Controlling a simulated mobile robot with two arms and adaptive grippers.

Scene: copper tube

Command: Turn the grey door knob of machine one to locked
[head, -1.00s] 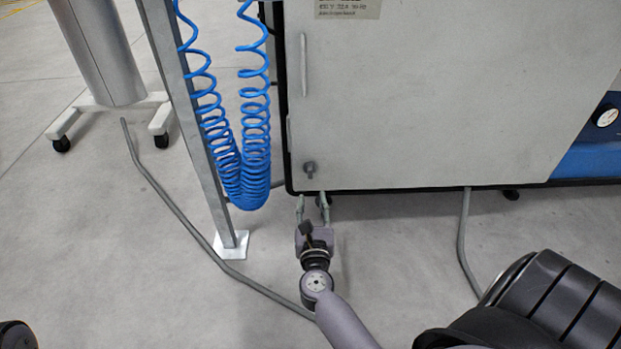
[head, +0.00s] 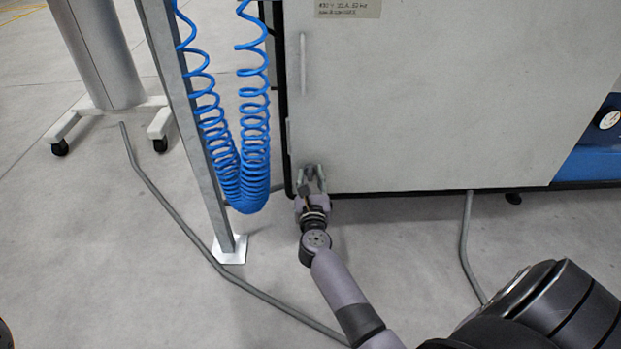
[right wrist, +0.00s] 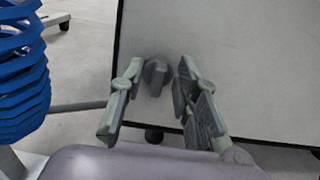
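The grey door knob (right wrist: 156,76) is a small dark grey knob low on the pale grey machine door (head: 430,95), near its lower left corner. In the right wrist view its grip looks roughly upright. My right gripper (head: 313,174) is open, with one finger on each side of the knob. I cannot tell whether the fingers touch it. In the head view the gripper largely covers the knob. My left gripper is not in view.
A coiled blue air hose (head: 240,170) hangs left of the door beside a metal post (head: 190,120). A grey cable or pipe (head: 165,200) runs along the floor. A wheeled stand (head: 105,60) is at the back left. A vertical handle (head: 303,63) is higher on the door.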

